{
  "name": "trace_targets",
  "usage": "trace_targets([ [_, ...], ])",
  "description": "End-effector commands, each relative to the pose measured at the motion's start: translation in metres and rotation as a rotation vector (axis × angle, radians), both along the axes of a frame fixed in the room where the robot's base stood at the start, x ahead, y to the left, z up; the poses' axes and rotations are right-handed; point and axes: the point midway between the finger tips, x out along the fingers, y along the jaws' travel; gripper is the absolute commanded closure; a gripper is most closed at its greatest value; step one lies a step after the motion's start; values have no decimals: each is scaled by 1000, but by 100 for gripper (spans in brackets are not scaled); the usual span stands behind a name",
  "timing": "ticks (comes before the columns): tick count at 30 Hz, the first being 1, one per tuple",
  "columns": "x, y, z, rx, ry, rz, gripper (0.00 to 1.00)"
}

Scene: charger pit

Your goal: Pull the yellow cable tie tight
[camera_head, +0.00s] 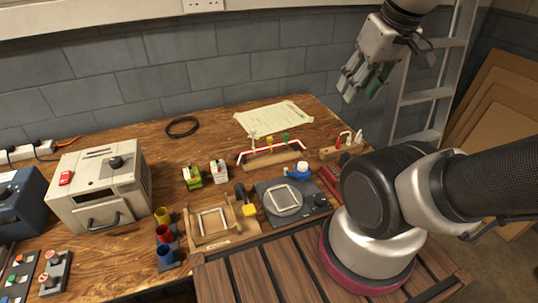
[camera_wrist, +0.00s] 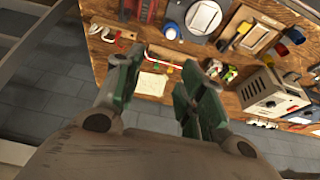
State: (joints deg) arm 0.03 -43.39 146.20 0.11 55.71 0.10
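A wooden stand (camera_head: 274,160) holds a bundle of red and white cables (camera_head: 243,154) near the back middle of the bench. Small coloured tabs, green and yellow-orange among them, stick up from the bundle; the yellow cable tie is too small to make out surely. In the wrist view the red cable (camera_wrist: 168,64) shows between my fingers, far below, with part of the stand hidden behind them. My gripper (camera_head: 363,87) is high above the bench, right of and well apart from the bundle. It also shows in the wrist view (camera_wrist: 160,72), with its fingers apart and empty.
A paper sheet (camera_head: 275,118) lies behind the stand. A small block with red and white parts (camera_head: 342,146) stands to its right. A round grey plate (camera_head: 283,197), a blue-and-white item (camera_head: 298,171) and a wooden frame (camera_head: 213,223) lie in front. A ladder (camera_head: 428,95) leans at the right.

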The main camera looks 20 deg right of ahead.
Motion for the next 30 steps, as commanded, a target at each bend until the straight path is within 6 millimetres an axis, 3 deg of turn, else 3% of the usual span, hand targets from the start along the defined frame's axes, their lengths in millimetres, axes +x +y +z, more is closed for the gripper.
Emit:
trace_targets([
  [13, 1, 1, -1, 0, 5, 8, 61],
  [17, 7, 5, -17, -1, 84, 25, 61],
  [23, 46, 19, -53, -11, 293, 78, 61],
  [30, 123, 45, -112, -28, 461, 108, 61],
])
